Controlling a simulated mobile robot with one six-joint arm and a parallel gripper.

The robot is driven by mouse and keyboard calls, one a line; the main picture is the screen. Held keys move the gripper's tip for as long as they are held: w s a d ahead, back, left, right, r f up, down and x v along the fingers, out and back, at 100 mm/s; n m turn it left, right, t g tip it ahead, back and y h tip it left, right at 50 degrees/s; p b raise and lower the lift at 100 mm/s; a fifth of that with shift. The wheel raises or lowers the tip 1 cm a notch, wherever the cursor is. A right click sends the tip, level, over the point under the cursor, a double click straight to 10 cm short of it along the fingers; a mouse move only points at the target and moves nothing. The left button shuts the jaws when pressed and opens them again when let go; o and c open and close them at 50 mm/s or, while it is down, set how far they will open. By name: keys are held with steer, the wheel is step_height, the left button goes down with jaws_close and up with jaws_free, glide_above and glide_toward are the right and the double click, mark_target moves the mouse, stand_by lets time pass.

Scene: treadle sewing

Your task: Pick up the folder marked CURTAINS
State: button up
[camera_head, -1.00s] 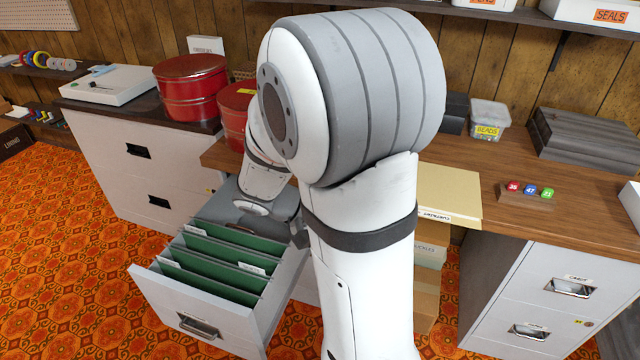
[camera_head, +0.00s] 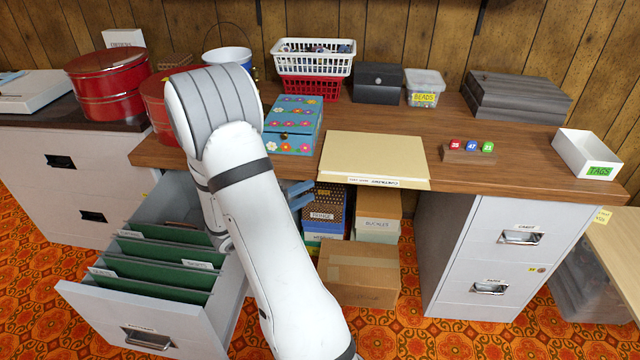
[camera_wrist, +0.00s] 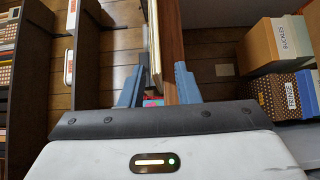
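The cream folder (camera_head: 375,155) lies flat on the wooden desk, its label strip overhanging the front edge. The label appears to read CURTAINS, though it is small. My gripper (camera_head: 297,189) shows its blue fingers at the desk's front edge, just left of and below the folder in the head view; my arm hides part of it. In the wrist view my gripper (camera_wrist: 158,85) is open. The pale edge of the folder (camera_wrist: 154,50) and the brown desk edge (camera_wrist: 172,45) show between or just beyond the fingers. I see no contact.
An open file drawer (camera_head: 150,335) with green hanging folders stands at left. A flowered box (camera_head: 293,124) sits left of the folder, a number-block stand (camera_head: 468,152) right. Boxes (camera_head: 358,270) are stacked under the desk. A drawer cabinet (camera_head: 478,255) stands at right.

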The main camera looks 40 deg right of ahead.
mark_target(319, 178)
steer(key=d+b, duration=0.1)
steer(key=d, duration=0.3)
steer(key=shift+s+d, duration=0.15)
steer(key=shift+d, duration=0.2)
jaws_close()
stand_by(0.9)
step_height(319, 178, up, 3)
steer(key=shift+f+p, duration=0.15)
steer(key=shift+p, duration=0.35)
steer(key=shift+f, duration=0.1)
